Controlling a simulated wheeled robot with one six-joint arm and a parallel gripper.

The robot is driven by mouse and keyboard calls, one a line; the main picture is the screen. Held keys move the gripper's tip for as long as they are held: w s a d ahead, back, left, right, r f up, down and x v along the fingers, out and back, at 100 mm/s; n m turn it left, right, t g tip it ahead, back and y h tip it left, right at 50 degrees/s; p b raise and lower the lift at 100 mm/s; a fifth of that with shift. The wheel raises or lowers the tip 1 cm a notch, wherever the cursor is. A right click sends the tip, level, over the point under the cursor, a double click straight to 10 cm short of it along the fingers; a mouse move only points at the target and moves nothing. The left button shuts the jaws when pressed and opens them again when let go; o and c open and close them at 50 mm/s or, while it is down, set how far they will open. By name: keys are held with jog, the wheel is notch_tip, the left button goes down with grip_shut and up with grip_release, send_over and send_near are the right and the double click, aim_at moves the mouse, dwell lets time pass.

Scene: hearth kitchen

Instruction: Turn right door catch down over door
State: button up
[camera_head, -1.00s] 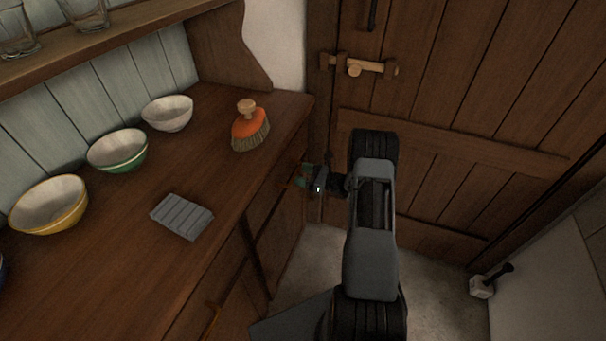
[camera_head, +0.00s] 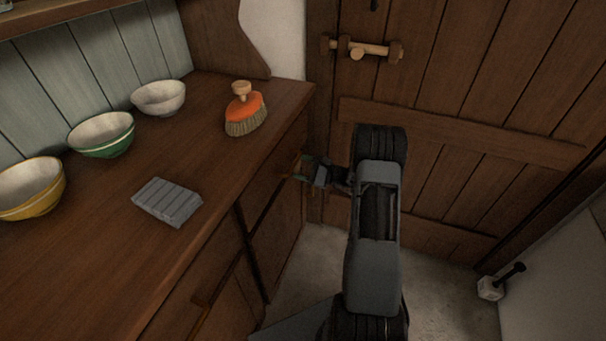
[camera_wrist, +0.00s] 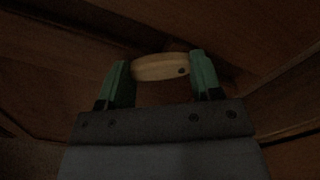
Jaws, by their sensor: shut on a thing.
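The door catch (camera_wrist: 162,67) is a short pale wooden bar with a dark spot near its right end. In the wrist view it lies between the two green fingers of my gripper (camera_wrist: 162,78), which are shut on it. It spans roughly crosswise in that picture, tilted slightly. In the head view my gripper (camera_head: 301,168) is at the right end of the cabinet front (camera_head: 278,205), just below the counter's edge. The catch is too small and covered there to judge its angle. The cabinet door's face is dark in the wrist view.
On the counter (camera_head: 130,240) stand a white bowl (camera_head: 158,98), a green bowl (camera_head: 101,135), a yellow bowl (camera_head: 30,190), an orange brush (camera_head: 245,112) and a grey ridged block (camera_head: 167,202). A plank door (camera_head: 450,180) with a wooden latch (camera_head: 368,48) stands behind my arm.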

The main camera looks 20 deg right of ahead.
jog(key=n+b, duration=0.3)
jog(key=b, duration=0.1)
jog(key=n+b, duration=0.4)
jog(key=b, duration=0.1)
jog(key=w+d+f+n+b, duration=0.1)
jog(key=n+b, duration=0.2)
jog(key=b, duration=0.2)
jog(key=shift+w+n, duration=0.1)
jog(key=shift+n, duration=0.3)
jog(key=shift+r+b, duration=0.1)
jog(key=shift+b, duration=0.2)
jog(key=o, duration=0.9)
jog(key=shift+d, duration=0.1)
jog(key=p+v, duration=0.3)
jog(key=v, duration=1)
jog(key=shift+s+d+p, duration=0.25)
jog(key=shift+s+p, duration=0.05)
jog(key=shift+p, duration=0.1)
